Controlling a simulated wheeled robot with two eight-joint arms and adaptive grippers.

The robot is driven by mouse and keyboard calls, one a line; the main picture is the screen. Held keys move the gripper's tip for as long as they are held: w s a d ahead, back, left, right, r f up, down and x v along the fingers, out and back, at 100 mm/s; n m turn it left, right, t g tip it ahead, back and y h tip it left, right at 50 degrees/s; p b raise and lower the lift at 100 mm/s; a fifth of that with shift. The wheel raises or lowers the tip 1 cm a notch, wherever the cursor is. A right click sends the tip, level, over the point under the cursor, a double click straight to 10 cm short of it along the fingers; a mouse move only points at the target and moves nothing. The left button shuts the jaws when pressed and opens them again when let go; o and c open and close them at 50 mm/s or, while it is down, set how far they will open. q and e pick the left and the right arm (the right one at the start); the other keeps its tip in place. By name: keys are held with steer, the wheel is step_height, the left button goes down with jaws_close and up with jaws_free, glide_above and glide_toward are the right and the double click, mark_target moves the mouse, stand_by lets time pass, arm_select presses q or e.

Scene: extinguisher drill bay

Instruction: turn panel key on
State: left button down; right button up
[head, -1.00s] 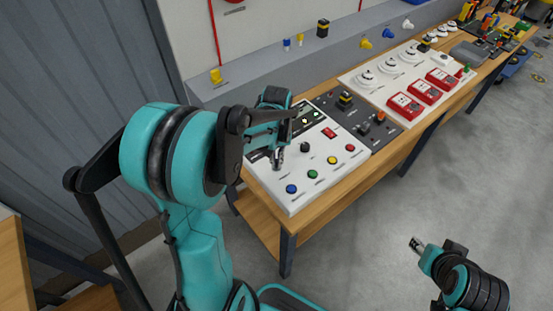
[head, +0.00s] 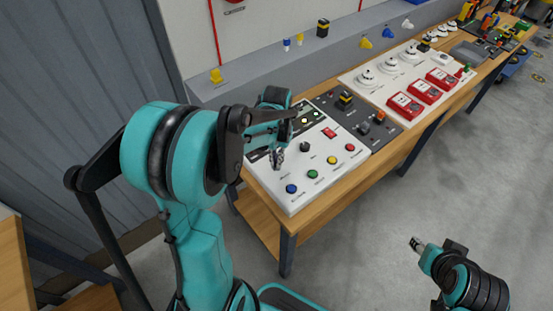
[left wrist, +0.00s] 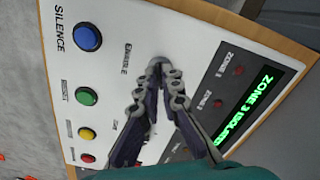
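The white control panel (head: 322,170) lies on the near end of the bench. My left gripper (head: 277,163) points down at its left part. In the left wrist view its fingertips (left wrist: 158,66) are together beside the "ENABLE" label, at the panel face. The panel key itself is hidden by the fingers, which appear closed on it. The blue button (left wrist: 88,37) and green button (left wrist: 87,96) are left of the fingers. My right gripper (head: 416,244) is low over the floor, away from the bench; its fingers are too small to judge.
A black knob (head: 305,147) and red, yellow and green buttons stand near my left gripper on the panel. A dark plate (head: 373,130) and a white board with red call points (head: 405,106) lie farther along the bench.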

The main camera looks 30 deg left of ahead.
arm_select(q)
steer(key=c, duration=1.7)
jaws_free()
step_height(320, 180, up, 12)
steer(key=shift+r, duration=0.1)
steer(key=s+d+f+t, duration=0.1)
steer(key=s+d+t, duration=0.1)
steer(key=s+d, duration=0.1)
steer(key=s+d+f+m+t+b, duration=0.1)
steer(key=s+d+f+t, duration=0.1)
steer(key=s+d, duration=0.2)
steer(key=s+d+f+t+b, duration=0.1)
steer(key=s+d+t, duration=0.2)
steer(key=s, duration=0.1)
steer(key=shift+s+d+f, duration=0.2)
steer(key=shift+f, duration=0.05)
